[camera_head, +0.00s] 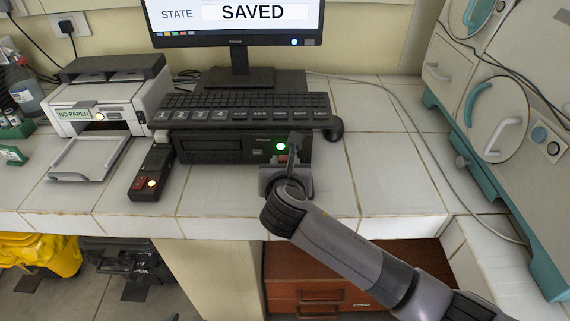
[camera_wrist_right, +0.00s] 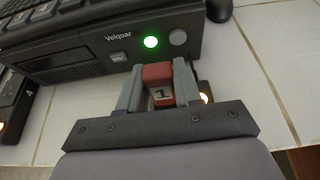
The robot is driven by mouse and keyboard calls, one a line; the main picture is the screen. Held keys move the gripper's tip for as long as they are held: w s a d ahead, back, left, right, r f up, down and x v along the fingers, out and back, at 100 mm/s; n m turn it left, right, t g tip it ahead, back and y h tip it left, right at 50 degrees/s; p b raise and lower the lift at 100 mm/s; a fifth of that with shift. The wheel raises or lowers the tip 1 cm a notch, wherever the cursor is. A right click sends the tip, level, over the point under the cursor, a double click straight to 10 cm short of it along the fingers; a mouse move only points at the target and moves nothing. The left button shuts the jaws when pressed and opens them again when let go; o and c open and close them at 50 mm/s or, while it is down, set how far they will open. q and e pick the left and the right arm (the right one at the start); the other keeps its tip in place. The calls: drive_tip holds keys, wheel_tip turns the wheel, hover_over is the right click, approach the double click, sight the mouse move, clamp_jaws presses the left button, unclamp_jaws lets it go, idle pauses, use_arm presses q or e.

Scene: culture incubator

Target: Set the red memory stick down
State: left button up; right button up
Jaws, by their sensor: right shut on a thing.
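The red memory stick (camera_wrist_right: 159,76) is between the fingers of my right gripper (camera_wrist_right: 159,92) in the right wrist view. It has a pale label marked "1". My right gripper is shut on it, right in front of the black computer (camera_wrist_right: 105,45), whose green light is lit. Whether the stick's far end is in the computer's front or just clear of it, I cannot tell. In the head view my right gripper (camera_head: 286,170) hides most of the stick. My left gripper is not in view.
A dark block with a red part and an orange light (camera_head: 151,184) lies left of the computer. A printer (camera_head: 98,115) stands further left, and a keyboard (camera_head: 240,117) lies on the computer. The screen (camera_head: 240,20) reads "SAVED". The tiled bench (camera_head: 390,175) is clear to the right.

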drive_tip(key=shift+r, duration=0.1)
drive_tip(key=o, duration=1)
drive_tip(key=shift+s, duration=0.1)
drive_tip(key=v, duration=1.1)
drive_tip(key=shift+s+r+p, duration=0.15)
drive_tip(key=shift+s+p, duration=0.25)
